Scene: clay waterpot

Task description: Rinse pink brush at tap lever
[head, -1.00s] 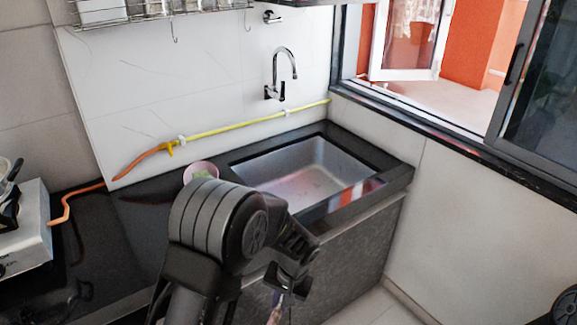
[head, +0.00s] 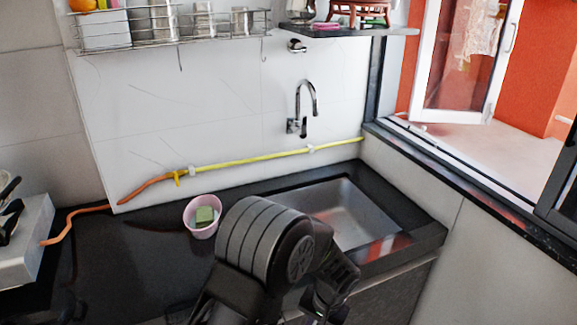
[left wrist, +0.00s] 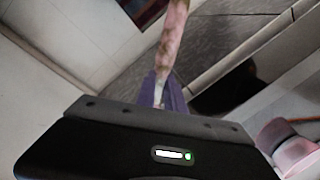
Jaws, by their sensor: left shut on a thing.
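The tap (head: 303,105) is a chrome gooseneck on the white wall, with a small dark lever (head: 304,128) at its base. My left gripper (head: 325,305) is low at the bottom of the head view, in front of the sink and partly cut off by the edge. In the left wrist view my left gripper (left wrist: 160,98) is shut on a thin pinkish, mottled stick, seemingly the brush (left wrist: 172,42). A purple part shows at the grip. The brush's bristles cannot be made out. My right gripper is not in view.
A steel sink (head: 345,200) is set in the black counter (head: 125,255). A yellow hose (head: 250,157) runs along the wall. A wire rack (head: 170,40) hangs above. A window opens at right.

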